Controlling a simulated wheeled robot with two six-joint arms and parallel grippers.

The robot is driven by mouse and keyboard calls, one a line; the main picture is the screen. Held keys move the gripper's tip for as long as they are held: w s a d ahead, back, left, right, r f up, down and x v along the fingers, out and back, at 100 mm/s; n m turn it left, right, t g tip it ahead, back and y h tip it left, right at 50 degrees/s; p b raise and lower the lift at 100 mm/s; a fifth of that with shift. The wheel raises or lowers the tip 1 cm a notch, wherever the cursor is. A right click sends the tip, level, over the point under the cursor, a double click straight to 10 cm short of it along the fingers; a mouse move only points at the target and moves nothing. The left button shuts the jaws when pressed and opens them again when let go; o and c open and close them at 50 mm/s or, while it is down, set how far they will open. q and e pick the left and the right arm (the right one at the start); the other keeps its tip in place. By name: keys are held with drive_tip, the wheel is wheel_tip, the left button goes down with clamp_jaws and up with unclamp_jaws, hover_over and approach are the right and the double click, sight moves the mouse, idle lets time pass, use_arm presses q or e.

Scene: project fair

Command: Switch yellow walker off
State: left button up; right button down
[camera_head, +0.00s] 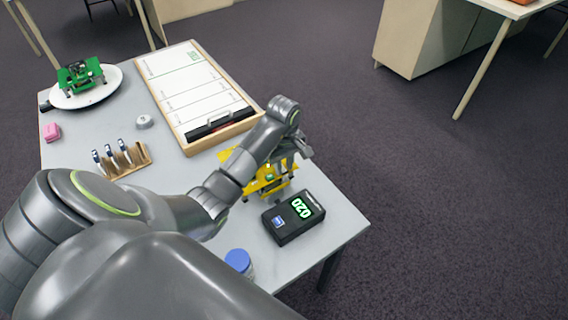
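The yellow walker (258,187) stands on the grey table near its right edge. It has a small green part on its body. My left gripper (287,158) is right above and behind it, pointing down, and its wrist and forearm cover part of the walker. The fingers are small and partly hidden, so I cannot tell whether they are open or touch the walker. The walker's switch cannot be made out. My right gripper is not in view.
A black timer-like box (283,230) with lit green digits sits close in front of the walker.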

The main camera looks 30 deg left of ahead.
use_arm(q)
clamp_jaws()
drive_tip(key=shift+w+a+f+g+h+b, duration=0.15)
drive_tip(key=shift+a+g+h+b, duration=0.25)
drive_tip(key=shift+h+b, duration=0.8)
drive_tip(key=shift+r+b, duration=0.2)
drive_tip(key=shift+b, duration=0.25)
drive_tip(key=shift+o, duration=1.6)
unclamp_jaws()
drive_tip(key=shift+r, duration=0.1)
